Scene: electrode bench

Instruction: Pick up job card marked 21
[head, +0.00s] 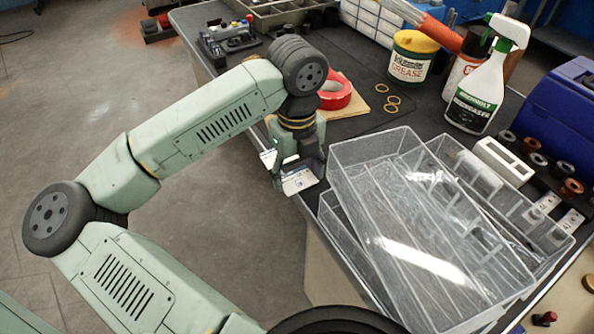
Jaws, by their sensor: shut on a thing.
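My gripper (297,168) points down at the near left edge of the bench, left of the clear plastic trays. It is shut on a pale card (298,183), which shows below the fingers. The card has a small dark mark, too small to read, so I cannot tell whether it is 21. Part of the card is hidden by the fingers. Two more small pale cards with dark marks, a far one (547,202) and a near one (571,220), lie at the right beside the dark holder.
Clear trays (345,151) lie stacked close to the right of my gripper. Red tape (336,92) lies on a brown sheet behind it. A grease tub (412,60), a spray bottle (478,95) and a blue case (560,110) stand further back. Open floor lies left.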

